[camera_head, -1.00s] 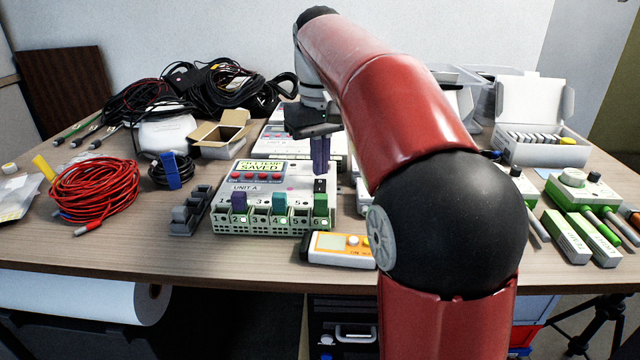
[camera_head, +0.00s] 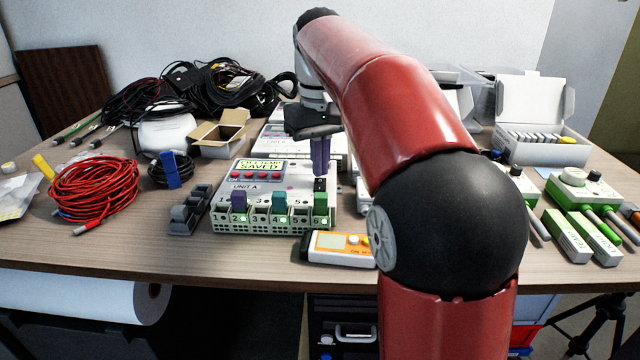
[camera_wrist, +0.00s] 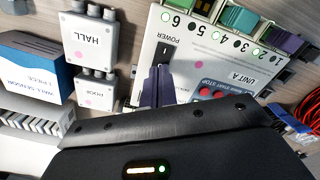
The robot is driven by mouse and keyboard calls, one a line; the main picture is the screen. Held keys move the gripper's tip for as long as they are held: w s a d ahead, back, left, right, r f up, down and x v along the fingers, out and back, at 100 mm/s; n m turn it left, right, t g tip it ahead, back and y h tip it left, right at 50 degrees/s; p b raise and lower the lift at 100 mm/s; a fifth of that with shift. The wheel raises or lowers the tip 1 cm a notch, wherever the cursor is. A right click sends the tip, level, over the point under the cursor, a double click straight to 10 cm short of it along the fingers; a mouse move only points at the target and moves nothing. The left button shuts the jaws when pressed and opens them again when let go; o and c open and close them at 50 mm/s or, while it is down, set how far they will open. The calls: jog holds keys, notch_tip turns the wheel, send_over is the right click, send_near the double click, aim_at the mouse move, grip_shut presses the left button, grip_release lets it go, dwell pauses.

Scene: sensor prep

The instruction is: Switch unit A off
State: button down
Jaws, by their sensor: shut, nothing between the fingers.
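Unit A (camera_head: 300,197) is a white box on the table with a display reading "SAVED", several red buttons, and a row of numbered ports with purple, teal and green plugs. Its black power switch (camera_wrist: 164,55), marked POWER, shows in the wrist view near port 6; in the head view the switch (camera_head: 320,184) is just below my fingertips. My gripper (camera_head: 320,172) is shut and empty, its purple fingers pointing down over the switch. In the wrist view the fingertips (camera_wrist: 158,72) are right beside the switch; whether they touch it I cannot tell.
An orange and white handheld meter (camera_head: 340,247) lies in front of unit A. A grey connector block (camera_head: 188,212) and a red cable coil (camera_head: 95,188) lie to the left. HALL (camera_wrist: 90,38) and DOOR (camera_wrist: 97,88) boxes lie beside the unit in the wrist view.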

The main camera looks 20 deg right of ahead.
aim_at(320, 180)
jog(key=shift+f+b, duration=0.45)
jog(key=shift+f, duration=0.3)
dwell(0.3)
notch_tip(320, 180, up, 5)
jog(key=p, duration=0.5)
jog(key=shift+r, duration=1.05)
